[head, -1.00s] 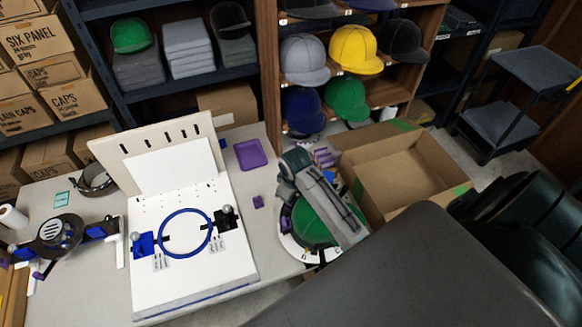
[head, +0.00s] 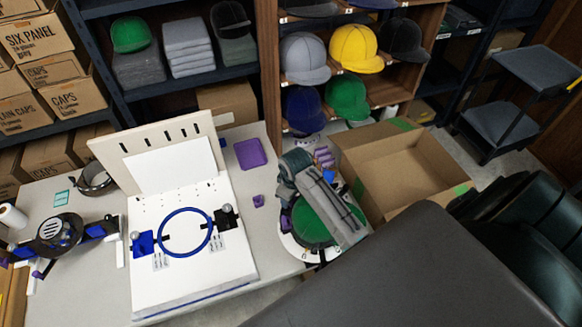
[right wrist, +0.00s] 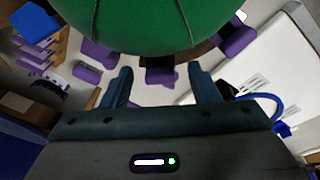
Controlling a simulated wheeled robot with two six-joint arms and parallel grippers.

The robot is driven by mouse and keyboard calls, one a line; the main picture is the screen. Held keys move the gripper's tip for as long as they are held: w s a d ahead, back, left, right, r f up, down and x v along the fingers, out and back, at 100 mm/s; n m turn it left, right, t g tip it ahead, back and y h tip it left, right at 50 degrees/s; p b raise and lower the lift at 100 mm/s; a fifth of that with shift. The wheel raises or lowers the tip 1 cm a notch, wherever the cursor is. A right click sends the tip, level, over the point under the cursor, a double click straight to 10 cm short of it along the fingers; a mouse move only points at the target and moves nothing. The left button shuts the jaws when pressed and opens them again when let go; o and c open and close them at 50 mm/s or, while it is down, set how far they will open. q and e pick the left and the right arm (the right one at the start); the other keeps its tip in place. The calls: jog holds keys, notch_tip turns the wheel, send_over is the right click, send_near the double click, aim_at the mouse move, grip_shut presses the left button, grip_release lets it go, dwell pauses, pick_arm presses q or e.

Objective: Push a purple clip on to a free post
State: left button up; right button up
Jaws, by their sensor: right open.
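In the right wrist view, my right gripper (right wrist: 161,88) is open, with one finger on each side of a purple clip (right wrist: 160,70) below the green cap (right wrist: 140,22). I cannot tell whether the fingers touch it. More purple clips (right wrist: 97,52) sit around the cap's edge, on a pale round base. In the head view my right arm covers part of the green cap (head: 306,222) and hides the fingertips. A purple clip (head: 285,222) shows at the cap's left side. No post is clearly visible near the fingers. My left gripper is not in view.
A white board with a blue hoop (head: 186,232) stands left of the cap. An open cardboard box (head: 400,175) stands on the right. A purple rack (right wrist: 35,52) shows in the wrist view.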

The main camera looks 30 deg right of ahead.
jog(key=shift+r, duration=0.1)
notch_tip(320, 180, up, 10)
jog(key=s+b, duration=0.2)
jog(key=b, duration=0.1)
jog(key=shift+a+r, duration=0.2)
